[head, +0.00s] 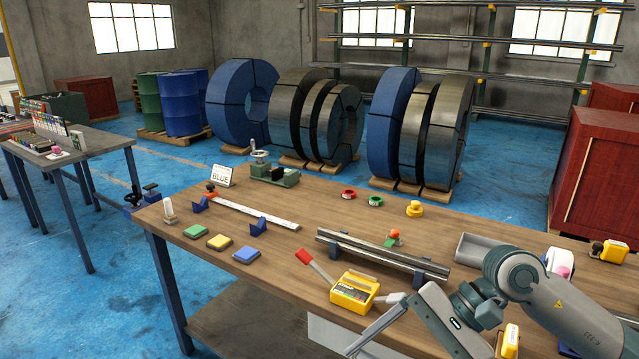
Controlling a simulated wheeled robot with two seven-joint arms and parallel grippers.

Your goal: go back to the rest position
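My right arm comes in from the right over the front right of the workbench (300,275). Its gripper (372,325) points left and down near the bench's front edge, just in front of a yellow box with a red-tipped lever (353,292). I cannot tell how far apart its fingers are; I see nothing clearly held. My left gripper is not in view. A long steel tube (380,252) lies across the bench behind the yellow box, with a small orange and green piece (393,236) by it.
Green (195,231), yellow (219,242) and blue (246,256) pads lie front left. A sign reading BLUE (223,175), red (348,194) and green (376,201) rings and a grey tray (478,248) are on the bench. Large coils (240,105) stand behind it.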

